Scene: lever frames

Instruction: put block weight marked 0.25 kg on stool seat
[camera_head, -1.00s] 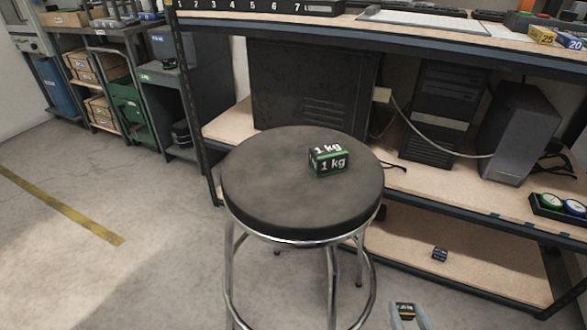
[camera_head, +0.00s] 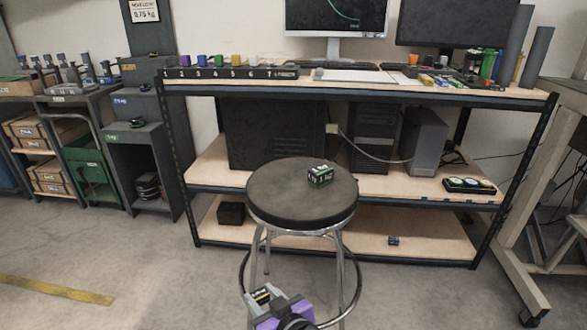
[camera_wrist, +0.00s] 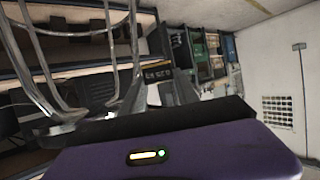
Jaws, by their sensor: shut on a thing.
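The stool seat (camera_head: 270,198) is a round dark disc on chrome legs in the middle of the head view. A black block with green edges, marked 1 kg (camera_head: 320,176), sits on its right half. My gripper (camera_head: 264,297) is low in the head view, in front of and below the seat, by the stool's legs. It is shut on a small dark block weight (camera_head: 261,298) with a pale, yellowish label. In the wrist view this block (camera_wrist: 157,74) shows between the fingers; its lettering is partly hidden, so I cannot read the marking surely.
The stool's chrome legs (camera_wrist: 60,75) fill the left of the wrist view, close to my gripper. Behind the stool stands a workbench (camera_head: 210,88) with shelves and computer cases. A small blue block (camera_head: 393,241) lies on its bottom shelf. Floor at the left is open.

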